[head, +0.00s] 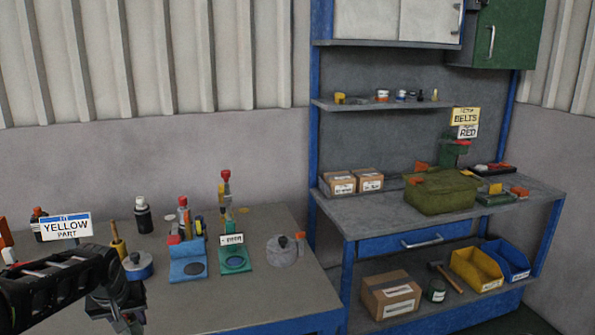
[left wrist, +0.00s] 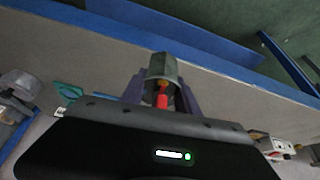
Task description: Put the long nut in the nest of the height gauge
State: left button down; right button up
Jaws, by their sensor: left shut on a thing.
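My left gripper (head: 116,302) is low at the left of the head view, over the near left part of the workbench. In the left wrist view its two fingers (left wrist: 163,88) are shut on a grey, hollow-looking piece, which I take to be the long nut (left wrist: 163,66). A red-orange part shows between the fingers below it. In the head view the held piece cannot be made out. I cannot tell for sure which is the height gauge. My right gripper is out of view.
A "YELLOW PART" sign (head: 67,227) stands at the left. A black bottle (head: 143,216) is behind, and a grey round block (head: 283,252) with a dark knob is right of the stands. The bench front (head: 240,308) is bare. A blue-framed shelf unit stands at the right.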

pick_arm(q)
jog(key=s+d+f+m+h, duration=0.1)
jog(key=s+d+f+m, duration=0.1)
jog(key=d, duration=0.8)
jog(key=s+d+f+m, duration=0.2)
jog(key=d+f+m, duration=0.1)
jog(key=d, duration=0.8)
jog(key=shift+s+d+f+h, duration=0.25)
jog(key=shift+f+h, duration=0.15)
jog(key=shift+f, duration=0.5)
jog(key=shift+a, duration=0.1)
